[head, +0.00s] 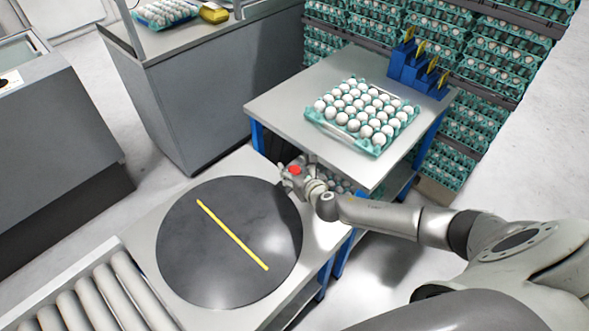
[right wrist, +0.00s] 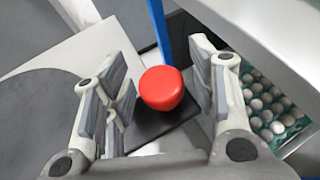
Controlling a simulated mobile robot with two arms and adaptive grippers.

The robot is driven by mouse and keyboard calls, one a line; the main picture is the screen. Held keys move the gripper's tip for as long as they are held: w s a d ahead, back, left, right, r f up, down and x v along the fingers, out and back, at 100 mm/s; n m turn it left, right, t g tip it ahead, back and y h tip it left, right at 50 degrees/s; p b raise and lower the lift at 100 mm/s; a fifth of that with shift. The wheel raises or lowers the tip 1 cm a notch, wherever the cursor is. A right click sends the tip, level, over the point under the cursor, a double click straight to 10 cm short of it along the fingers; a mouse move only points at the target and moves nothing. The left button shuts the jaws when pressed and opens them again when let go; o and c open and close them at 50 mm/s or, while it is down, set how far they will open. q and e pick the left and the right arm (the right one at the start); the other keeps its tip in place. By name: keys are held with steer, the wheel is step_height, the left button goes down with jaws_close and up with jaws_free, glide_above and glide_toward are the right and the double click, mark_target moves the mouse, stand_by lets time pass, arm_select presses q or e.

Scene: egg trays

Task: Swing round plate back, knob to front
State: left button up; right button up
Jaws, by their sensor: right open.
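The round plate (head: 200,260) is a dark disc with a yellow stripe across it, lying on a light table; part of it shows at the left of the right wrist view (right wrist: 40,110). The red knob (head: 295,170) is at the plate's far right edge; in the right wrist view the knob (right wrist: 161,88) stands on a dark tab. My right gripper (right wrist: 160,95) is open, with one finger on each side of the knob and a gap to each. In the head view my right gripper (head: 297,174) is at the knob. My left gripper is not in view.
A teal egg tray (head: 376,150) full of white eggs stands on the side table (head: 275,104), close behind my right gripper. A blue stepped holder (head: 418,70) is at its back. A roller conveyor (head: 92,297) lies left of the plate. Stacked egg trays (head: 455,120) fill the back right.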

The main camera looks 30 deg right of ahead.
jaws_close()
steer(key=shift+s, duration=0.1)
